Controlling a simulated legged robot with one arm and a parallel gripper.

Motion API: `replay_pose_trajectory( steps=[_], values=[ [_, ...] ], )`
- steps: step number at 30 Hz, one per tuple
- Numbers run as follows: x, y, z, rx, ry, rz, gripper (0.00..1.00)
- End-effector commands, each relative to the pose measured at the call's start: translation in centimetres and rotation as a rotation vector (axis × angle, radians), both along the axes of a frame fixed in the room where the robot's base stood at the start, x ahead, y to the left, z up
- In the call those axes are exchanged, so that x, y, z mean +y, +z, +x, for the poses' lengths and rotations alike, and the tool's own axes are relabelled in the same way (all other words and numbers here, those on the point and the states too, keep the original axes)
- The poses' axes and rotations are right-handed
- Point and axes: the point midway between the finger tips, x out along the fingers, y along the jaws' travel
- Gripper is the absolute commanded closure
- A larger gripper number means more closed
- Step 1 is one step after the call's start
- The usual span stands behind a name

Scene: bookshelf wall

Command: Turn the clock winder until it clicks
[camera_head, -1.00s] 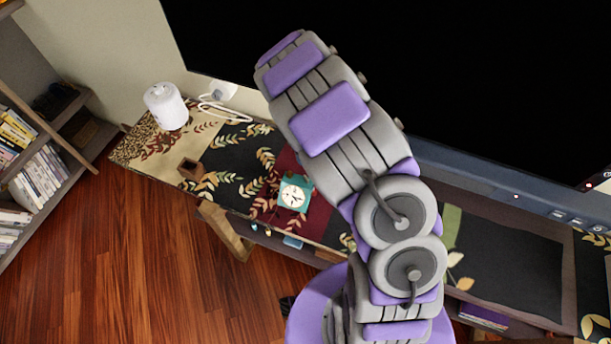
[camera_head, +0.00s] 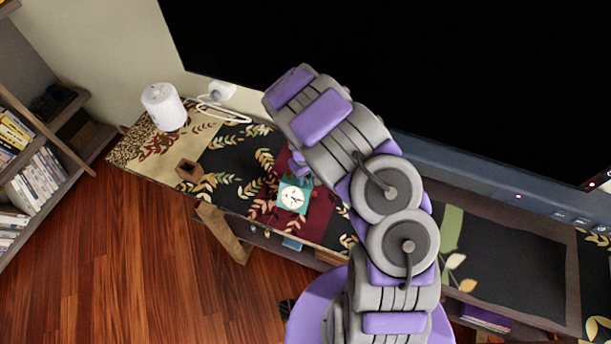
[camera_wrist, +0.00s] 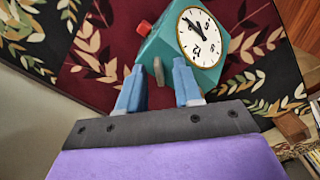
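The clock is a small teal box with a white dial. It stands on the patterned table runner in the head view (camera_head: 294,196) and fills the top middle of the wrist view (camera_wrist: 164,43). A red knob (camera_wrist: 143,27) sits on one side of it. My gripper (camera_wrist: 158,66) has two blue fingers spread apart, close to the clock's back or side. A small tan-grey piece (camera_wrist: 158,72) shows between the fingers; I cannot tell whether it is the winder or a foot. In the head view my arm hides most of the gripper.
A white cylinder (camera_head: 164,107) and a small brown box (camera_head: 188,170) stand left of the clock. A large black screen (camera_head: 420,70) rises behind the table. Bookshelves (camera_head: 45,150) are at the left. The wood floor (camera_head: 120,240) is clear.

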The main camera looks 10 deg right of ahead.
Motion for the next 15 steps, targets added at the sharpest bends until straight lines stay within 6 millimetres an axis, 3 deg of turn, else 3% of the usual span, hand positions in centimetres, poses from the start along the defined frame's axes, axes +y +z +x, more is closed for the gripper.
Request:
replay_pose_trajectory(
  steps=[3,13,15],
  values=[
    [-0.01,0.03,0.03,0.0,0.0,0.0,0.67],
    [-0.01,0.05,0.04,-0.001,0.0,0.0,0.98],
    [0.0,0.06,0.05,-0.001,0.0,0.0,1.0]
  ],
)
